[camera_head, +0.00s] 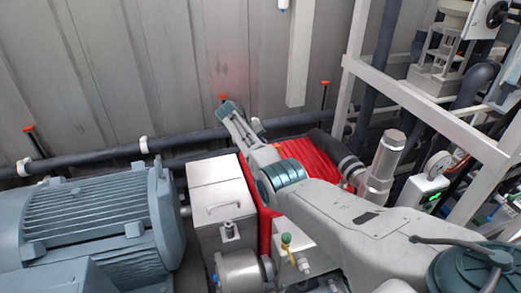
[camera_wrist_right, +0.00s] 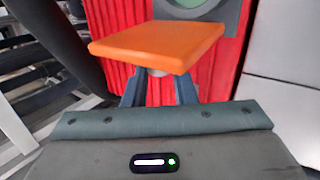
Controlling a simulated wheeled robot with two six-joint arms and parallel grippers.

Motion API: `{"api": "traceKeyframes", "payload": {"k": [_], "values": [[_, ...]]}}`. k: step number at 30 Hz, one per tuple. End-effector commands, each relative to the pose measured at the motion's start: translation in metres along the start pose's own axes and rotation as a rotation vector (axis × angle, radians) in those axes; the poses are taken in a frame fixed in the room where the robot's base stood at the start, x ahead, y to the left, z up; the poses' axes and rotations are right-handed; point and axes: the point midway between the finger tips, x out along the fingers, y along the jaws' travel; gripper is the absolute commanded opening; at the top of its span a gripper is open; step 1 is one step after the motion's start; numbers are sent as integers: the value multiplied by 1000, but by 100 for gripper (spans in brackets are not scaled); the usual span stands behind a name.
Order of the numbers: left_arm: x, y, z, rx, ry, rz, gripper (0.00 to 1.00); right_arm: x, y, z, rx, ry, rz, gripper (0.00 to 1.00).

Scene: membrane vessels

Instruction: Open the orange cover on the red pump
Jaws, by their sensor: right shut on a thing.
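The red pump (camera_head: 312,155) stands in the middle of the head view, partly behind my right arm. In the right wrist view its ribbed red body (camera_wrist_right: 122,22) fills the background. The orange cover (camera_wrist_right: 157,44) is a flat square plate, seen standing out from the pump face. A grey frame with a pale round centre (camera_wrist_right: 195,4) shows behind it. My right gripper (camera_wrist_right: 158,88) has its fingers at the cover's near edge and is shut on it. In the head view the gripper (camera_head: 236,118) is at the pump's far side, and the cover is hidden. My left gripper is out of view.
A grey metal box (camera_head: 220,200) and a large ribbed motor (camera_head: 95,220) stand left of the pump. A dark pipe (camera_head: 100,156) runs along the back wall. A white frame (camera_head: 425,108) and a metal cylinder (camera_head: 384,160) crowd the right side.

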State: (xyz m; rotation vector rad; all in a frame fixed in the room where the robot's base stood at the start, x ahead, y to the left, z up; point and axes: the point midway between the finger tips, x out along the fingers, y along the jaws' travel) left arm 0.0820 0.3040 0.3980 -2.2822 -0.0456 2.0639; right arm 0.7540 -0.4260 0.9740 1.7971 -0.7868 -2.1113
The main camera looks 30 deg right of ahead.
Motion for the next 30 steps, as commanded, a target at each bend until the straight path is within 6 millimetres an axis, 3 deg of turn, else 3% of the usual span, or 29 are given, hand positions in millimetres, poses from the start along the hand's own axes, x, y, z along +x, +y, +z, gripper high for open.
{"api": "traceKeyframes", "payload": {"k": [15, 16, 19, 30], "values": [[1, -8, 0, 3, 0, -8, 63, 4, -2, 2, -13, -19, 1, 0], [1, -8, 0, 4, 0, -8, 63, 4, -2, 2, -13, -19, 1, 28], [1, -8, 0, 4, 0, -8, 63, 4, -2, 2, -12, -18, 1, 47], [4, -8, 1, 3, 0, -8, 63, -4, -2, 0, -10, -13, 0, 47]]}}
